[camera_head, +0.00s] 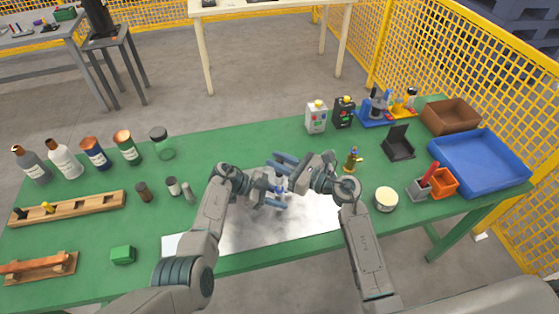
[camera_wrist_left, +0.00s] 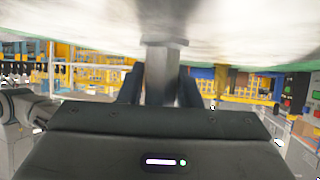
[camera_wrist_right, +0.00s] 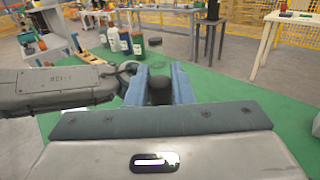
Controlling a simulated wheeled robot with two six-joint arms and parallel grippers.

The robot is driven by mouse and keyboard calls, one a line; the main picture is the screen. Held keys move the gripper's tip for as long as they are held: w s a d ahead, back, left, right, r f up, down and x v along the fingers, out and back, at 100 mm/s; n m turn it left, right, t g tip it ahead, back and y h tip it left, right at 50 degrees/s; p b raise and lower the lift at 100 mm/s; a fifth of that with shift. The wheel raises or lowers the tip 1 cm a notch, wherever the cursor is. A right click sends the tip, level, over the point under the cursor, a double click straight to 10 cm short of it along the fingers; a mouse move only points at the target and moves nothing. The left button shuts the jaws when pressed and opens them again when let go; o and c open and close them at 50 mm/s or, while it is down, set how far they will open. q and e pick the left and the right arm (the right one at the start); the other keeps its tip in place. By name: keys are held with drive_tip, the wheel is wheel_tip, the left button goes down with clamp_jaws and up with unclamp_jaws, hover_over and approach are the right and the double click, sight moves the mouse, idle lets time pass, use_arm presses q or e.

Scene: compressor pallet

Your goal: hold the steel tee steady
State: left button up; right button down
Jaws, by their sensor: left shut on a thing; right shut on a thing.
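The steel tee (camera_head: 281,187) is a small grey piece between my two grippers, above the bright metal sheet, and the fingers partly hide it in the head view. My left gripper (camera_head: 272,200) is shut on it from below. In the left wrist view a grey, square-sided metal part of the tee (camera_wrist_left: 160,66) stands between the dark fingers (camera_wrist_left: 160,88). My right gripper (camera_head: 287,164) is just above, its blue fingers shut on a dark rounded piece (camera_wrist_right: 160,90), seen in the right wrist view. I cannot tell whether this piece touches the tee.
The metal sheet (camera_head: 315,218) lies on the green table (camera_head: 220,155). A brass fitting (camera_head: 352,159) and a round tub (camera_head: 386,199) stand right of my arms. Several bottles stand at left. A blue tray (camera_head: 490,180) is at far right. A green block (camera_head: 123,254) lies front left.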

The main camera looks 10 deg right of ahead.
drive_tip(key=shift+f, duration=2.05)
drive_tip(key=c, duration=1.2)
unclamp_jaws()
drive_tip(key=v, duration=1.2)
use_arm(q)
drive_tip(key=o, duration=0.8)
drive_tip(key=shift+o, duration=0.2)
drive_tip(key=shift+a, duration=0.1)
